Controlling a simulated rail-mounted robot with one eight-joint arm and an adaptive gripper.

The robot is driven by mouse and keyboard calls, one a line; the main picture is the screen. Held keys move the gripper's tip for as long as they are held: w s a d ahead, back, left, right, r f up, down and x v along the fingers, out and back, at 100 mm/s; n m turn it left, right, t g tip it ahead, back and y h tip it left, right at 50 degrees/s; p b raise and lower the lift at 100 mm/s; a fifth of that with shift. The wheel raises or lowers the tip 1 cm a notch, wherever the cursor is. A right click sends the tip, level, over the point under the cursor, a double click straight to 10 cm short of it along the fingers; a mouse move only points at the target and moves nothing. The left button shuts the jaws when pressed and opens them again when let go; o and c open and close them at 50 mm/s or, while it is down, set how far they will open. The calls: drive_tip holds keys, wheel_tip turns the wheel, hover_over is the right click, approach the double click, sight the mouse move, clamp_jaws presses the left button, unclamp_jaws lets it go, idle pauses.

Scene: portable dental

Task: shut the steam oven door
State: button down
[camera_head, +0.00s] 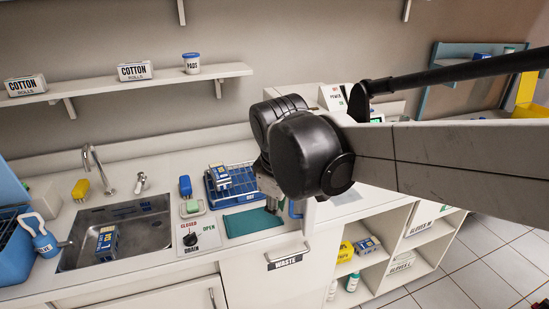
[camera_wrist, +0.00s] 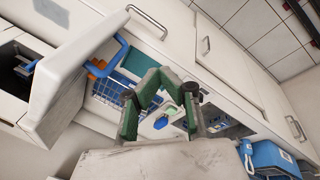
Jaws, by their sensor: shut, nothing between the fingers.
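The steam oven (camera_head: 333,97) is a white box at the back of the counter, mostly hidden behind my arm in the head view. In the wrist view its dark cavity (camera_wrist: 14,72) shows at the left edge.
Left of my gripper are a blue rack (camera_head: 238,195) with a box, a green mat (camera_head: 250,222) and a drain switch panel (camera_head: 197,236). A sink (camera_head: 135,240) lies further left. The waste drawer (camera_head: 285,262) is below the counter; open shelves (camera_head: 385,285) stand right.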

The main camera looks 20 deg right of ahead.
drive_tip(key=w+d+r+n+g+h+p, duration=0.15)
drive_tip(key=w+r+n+g+p, duration=0.25)
drive_tip(key=w+r+n+p, duration=0.4)
drive_tip(key=m+p, duration=0.2)
drive_tip(key=p, duration=0.2)
hover_over(307, 208)
drive_tip(key=w+a, duration=0.1)
drive_tip(key=a, duration=0.1)
wheel_tip(307, 208, down, 10)
drive_tip(key=shift+f, duration=0.15)
